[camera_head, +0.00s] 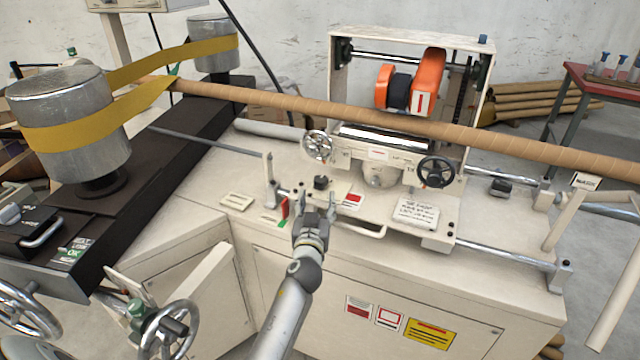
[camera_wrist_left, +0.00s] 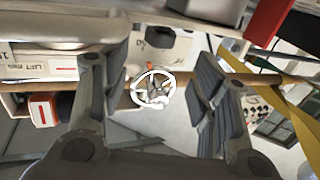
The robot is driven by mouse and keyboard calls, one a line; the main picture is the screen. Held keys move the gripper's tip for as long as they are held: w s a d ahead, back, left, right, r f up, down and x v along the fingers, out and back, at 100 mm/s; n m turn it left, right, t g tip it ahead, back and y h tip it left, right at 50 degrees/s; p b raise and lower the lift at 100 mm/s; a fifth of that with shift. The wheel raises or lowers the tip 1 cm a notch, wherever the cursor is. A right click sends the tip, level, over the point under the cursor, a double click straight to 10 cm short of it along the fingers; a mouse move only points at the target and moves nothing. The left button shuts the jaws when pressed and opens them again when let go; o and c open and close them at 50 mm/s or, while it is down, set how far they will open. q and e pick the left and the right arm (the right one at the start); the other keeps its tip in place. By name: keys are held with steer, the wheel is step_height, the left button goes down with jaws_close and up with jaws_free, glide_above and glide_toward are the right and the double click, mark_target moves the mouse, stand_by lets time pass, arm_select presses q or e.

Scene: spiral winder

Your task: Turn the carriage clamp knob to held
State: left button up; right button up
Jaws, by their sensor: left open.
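A small black knob (camera_head: 321,183), which looks like the carriage clamp knob, stands upright at the left end of the cream carriage (camera_head: 415,228). I cannot clearly pick out the knob in that view. My right gripper is not in view.
A red and green flag (camera_head: 283,207) stands close left of my left gripper. A chrome handwheel (camera_head: 317,146) and black handwheel (camera_head: 436,171) are behind the knob. A long brown tube (camera_head: 300,103) crosses above. A bar handle (camera_head: 360,229) lies close to the gripper's right.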

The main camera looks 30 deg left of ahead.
mark_target(320, 184)
arm_select(q)
steer(key=x, duration=0.6)
steer(key=shift+w+a+b, duration=0.15)
steer(key=shift+w+b, duration=0.15)
steer(key=shift+w, duration=0.05)
steer(key=shift+w+a, duration=0.25)
steer(key=shift+w, duration=0.4)
